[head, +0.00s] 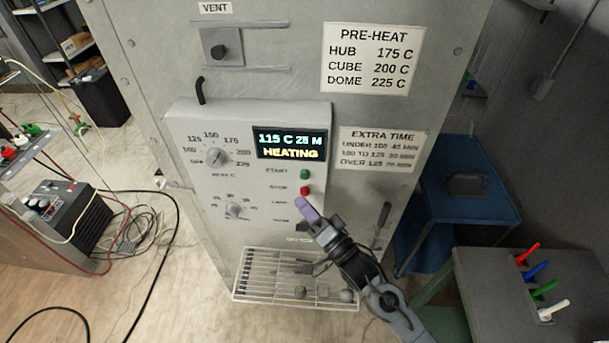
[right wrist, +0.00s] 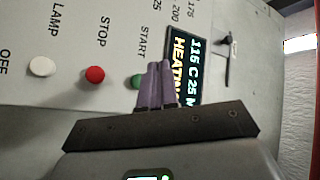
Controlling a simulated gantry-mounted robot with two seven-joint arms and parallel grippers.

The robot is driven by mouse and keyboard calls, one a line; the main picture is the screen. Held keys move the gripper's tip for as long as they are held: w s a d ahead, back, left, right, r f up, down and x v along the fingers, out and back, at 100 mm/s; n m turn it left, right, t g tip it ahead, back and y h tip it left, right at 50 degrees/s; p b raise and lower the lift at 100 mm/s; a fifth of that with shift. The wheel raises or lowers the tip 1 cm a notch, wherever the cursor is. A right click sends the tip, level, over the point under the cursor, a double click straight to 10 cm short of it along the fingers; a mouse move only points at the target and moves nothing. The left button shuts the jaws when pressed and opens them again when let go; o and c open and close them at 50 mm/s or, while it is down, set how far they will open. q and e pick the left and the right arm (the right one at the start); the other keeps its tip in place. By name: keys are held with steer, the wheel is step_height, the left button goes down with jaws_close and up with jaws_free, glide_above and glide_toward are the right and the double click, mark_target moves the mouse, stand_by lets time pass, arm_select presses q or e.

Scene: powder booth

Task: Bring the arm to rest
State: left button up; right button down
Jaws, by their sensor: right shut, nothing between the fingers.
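My right gripper (head: 306,208) has purple fingers pressed together with nothing between them. In the head view its arm comes in from the lower right, and the fingertips lie in front of the oven's control panel (head: 270,215), just below the red STOP button (head: 305,190). In the right wrist view the shut fingers (right wrist: 155,82) point at the panel and partly overlap the green START button (right wrist: 137,82). I cannot tell whether they touch the panel. The display (head: 289,144) is lit and reads HEATING, with 115 C above. My left gripper is not in view.
A wire rack (head: 262,278) with small parts juts out below the panel. A grey table (head: 490,290) with coloured markers stands at the right, and a blue table (head: 475,212) behind it. Cables lie on the left floor. The white LAMP button (right wrist: 42,66) shows in the wrist view.

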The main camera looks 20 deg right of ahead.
stand_by(0.6)
steer(key=s+d+f+n+g+h+p, duration=0.1)
steer(key=s+g, duration=0.4)
steer(key=s, duration=0.5)
steer(key=s+d+f+n+g+h+p, duration=0.2)
steer(key=s+f+n+g, duration=0.3)
steer(key=s, duration=0.5)
steer(key=s+d+f+n+g+h+p, duration=0.1)
steer(key=s+f+n+g+h, duration=0.2)
steer(key=s, duration=0.7)
step_height(320, 180, down, 2)
steer(key=n+g, duration=0.1)
steer(key=g, duration=0.2)
steer(key=shift+s+d+f+p, duration=0.15)
steer(key=shift+f+p, duration=0.05)
steer(key=shift+p, duration=0.2)
